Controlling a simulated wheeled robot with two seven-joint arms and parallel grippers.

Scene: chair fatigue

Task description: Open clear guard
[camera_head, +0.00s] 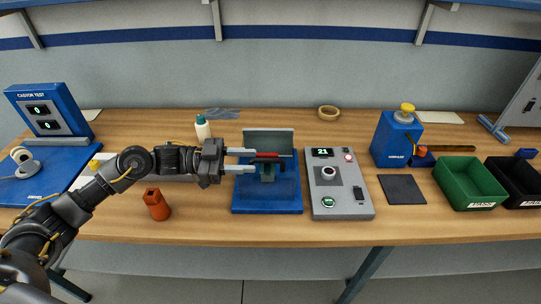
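A blue test fixture (266,203) stands on the bench left of the grey control box. A greyish see-through panel (268,139), which looks like the clear guard, stands at its back. I cannot tell whether the fingers touch the bar. My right gripper is not in view.
The grey control box (341,200) showing "21" stands close on the right. An orange bottle-like object (156,205) stands below my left forearm, and a white bottle (202,129) behind it. Green (459,193) and black bins are at far right. The front bench strip is clear.

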